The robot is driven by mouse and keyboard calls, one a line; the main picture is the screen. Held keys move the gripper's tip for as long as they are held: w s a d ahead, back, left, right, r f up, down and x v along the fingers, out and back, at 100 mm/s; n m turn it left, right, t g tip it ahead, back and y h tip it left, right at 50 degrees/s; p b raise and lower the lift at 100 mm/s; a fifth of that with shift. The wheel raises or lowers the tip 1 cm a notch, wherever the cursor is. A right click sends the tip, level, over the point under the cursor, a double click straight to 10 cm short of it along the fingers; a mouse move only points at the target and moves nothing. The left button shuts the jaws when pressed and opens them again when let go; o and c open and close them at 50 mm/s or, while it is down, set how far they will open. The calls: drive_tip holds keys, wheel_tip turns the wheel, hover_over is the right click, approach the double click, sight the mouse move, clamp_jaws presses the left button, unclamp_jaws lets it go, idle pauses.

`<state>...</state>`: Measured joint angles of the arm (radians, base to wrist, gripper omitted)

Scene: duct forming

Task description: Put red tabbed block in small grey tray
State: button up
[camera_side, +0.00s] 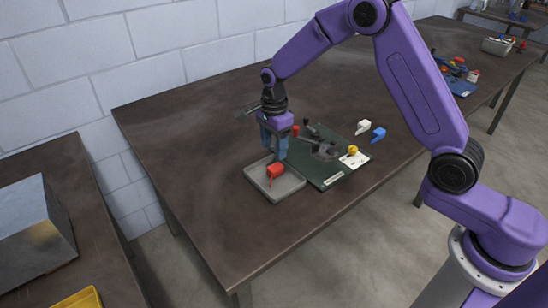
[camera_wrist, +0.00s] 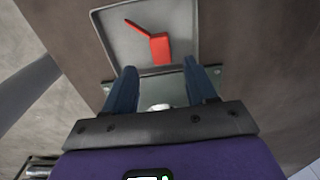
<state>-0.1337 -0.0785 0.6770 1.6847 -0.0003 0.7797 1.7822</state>
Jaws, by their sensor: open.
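The red tabbed block (camera_side: 276,170) lies in the small grey tray (camera_side: 289,188) on the brown table, with its thin tab pointing toward the front. In the wrist view the red block (camera_wrist: 160,49) rests inside the tray (camera_wrist: 187,20), its tab slanting to the upper left. My gripper (camera_side: 274,150) is above the back edge of the tray, by the green board. In the wrist view my gripper's two fingers (camera_wrist: 161,84) are wide apart with nothing between them, and the block lies beyond the fingertips.
A dark green board (camera_side: 318,174) with a grey clamp-like fixture (camera_side: 323,149) adjoins the tray. A white block (camera_side: 363,127), a blue block (camera_side: 378,134) and a yellow knob on a white piece (camera_side: 353,157) are to the right. The table's left part is clear.

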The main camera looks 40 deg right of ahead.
wheel_tip(320, 180, up, 5)
drive_tip(key=s+a+r+n, duration=0.1)
drive_tip(key=s+r+n, duration=0.2)
drive_tip(key=s+n, duration=0.45)
drive_tip(key=s+a+r+n, duration=0.2)
drive_tip(key=s+r+n, duration=0.1)
drive_tip(key=s+n, duration=0.5)
drive_tip(key=s+d+n, duration=0.4)
drive_tip(key=s+n, duration=0.3)
drive_tip(key=s, duration=0.4)
drive_tip(key=s+d+n, duration=0.4)
drive_tip(key=s+n, duration=0.4)
drive_tip(key=s, duration=0.2)
drive_tip(key=shift+s, duration=0.35)
drive_tip(key=shift+r, duration=0.1)
